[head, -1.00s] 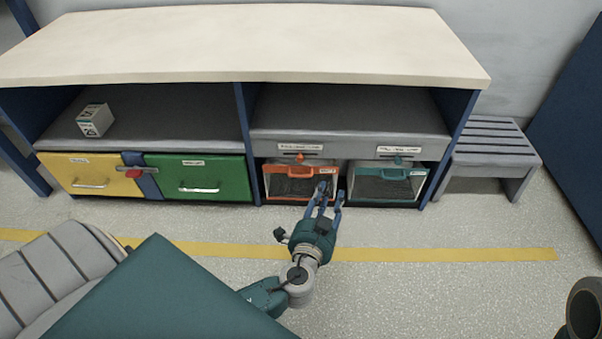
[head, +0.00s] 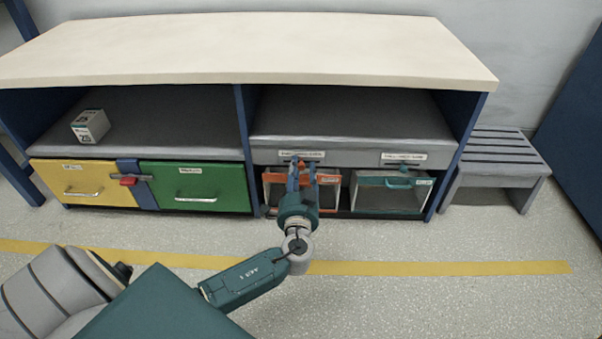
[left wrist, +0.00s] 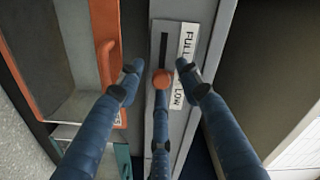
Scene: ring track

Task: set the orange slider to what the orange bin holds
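The orange slider knob (left wrist: 162,79) shows in the left wrist view on a grey panel, in a dark slot (left wrist: 164,46) beside a label (left wrist: 186,50) reading FULL at its upper end and LOW at its lower end. The knob sits toward the LOW end. My left gripper (head: 302,172) is open, its fingers spread around the knob; contact is unclear. The orange bin (head: 329,180) is below the slider, partly hidden by my gripper. Its orange handle (left wrist: 107,70) shows in the wrist view; its contents cannot be made out. My right gripper is not in view.
A teal bin (head: 390,181) with its own slider (head: 403,167) is to the right. Yellow (head: 85,190) and green (head: 196,200) drawers are to the left, with a red knob (head: 128,181) between. A slatted bench (head: 500,160) stands right; the floor in front is clear.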

